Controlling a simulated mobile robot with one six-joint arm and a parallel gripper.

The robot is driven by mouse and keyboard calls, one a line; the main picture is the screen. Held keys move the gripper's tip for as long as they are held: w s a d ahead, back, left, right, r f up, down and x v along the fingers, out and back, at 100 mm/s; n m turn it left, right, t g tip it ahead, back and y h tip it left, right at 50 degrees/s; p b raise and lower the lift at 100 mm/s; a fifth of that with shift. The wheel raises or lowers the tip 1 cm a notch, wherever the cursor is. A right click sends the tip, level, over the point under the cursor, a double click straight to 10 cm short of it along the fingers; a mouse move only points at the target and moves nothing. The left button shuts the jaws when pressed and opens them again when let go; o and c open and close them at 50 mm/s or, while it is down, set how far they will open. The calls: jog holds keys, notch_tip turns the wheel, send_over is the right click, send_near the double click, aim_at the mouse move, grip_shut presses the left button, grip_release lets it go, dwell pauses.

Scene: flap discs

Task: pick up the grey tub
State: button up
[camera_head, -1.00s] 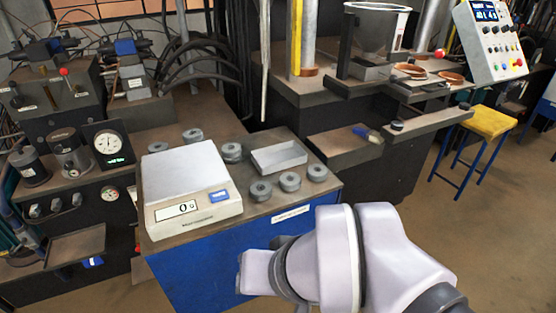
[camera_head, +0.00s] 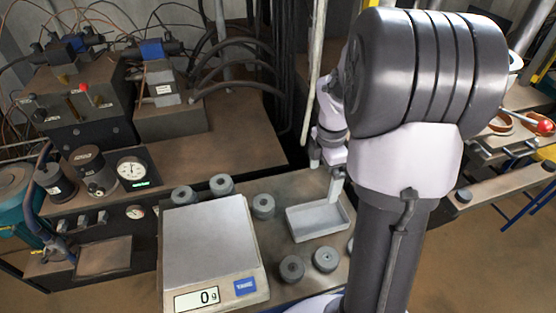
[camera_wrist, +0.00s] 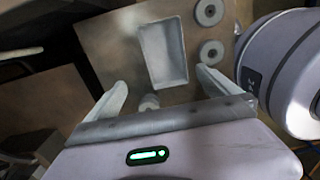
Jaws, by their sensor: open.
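The grey tub (camera_head: 318,221) is a shallow, open, rectangular container, empty, standing on the bench to the right of the scale. In the wrist view the tub (camera_wrist: 165,52) lies ahead of the jaws, with its near end close to the gap between the fingertips. My gripper (camera_wrist: 161,78) is open, with its two pale fingers apart and nothing held. In the head view my gripper (camera_head: 326,182) points down by the tub's back edge, and the arm hides part of the bench to the right. I cannot tell the exact height of the fingertips above the tub.
A scale (camera_head: 212,245) reading 0 g stands left of the tub. Machinery (camera_head: 178,110) and hoses fill the back left.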

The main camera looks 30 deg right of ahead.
notch_tip(320, 180, down, 6)
jog(key=s+a+b, duration=0.1)
jog(key=s+b, duration=0.1)
jog(key=b, duration=0.3)
send_over(316, 221)
notch_tip(316, 221, down, 6)
jog(key=shift+s+r, duration=0.1)
jog(key=shift+s, duration=0.05)
notch_tip(316, 221, down, 5)
jog(key=b, duration=0.3)
jog(key=shift+d, duration=0.1)
jog(key=shift+r, duration=0.1)
jog(key=c, duration=1.1)
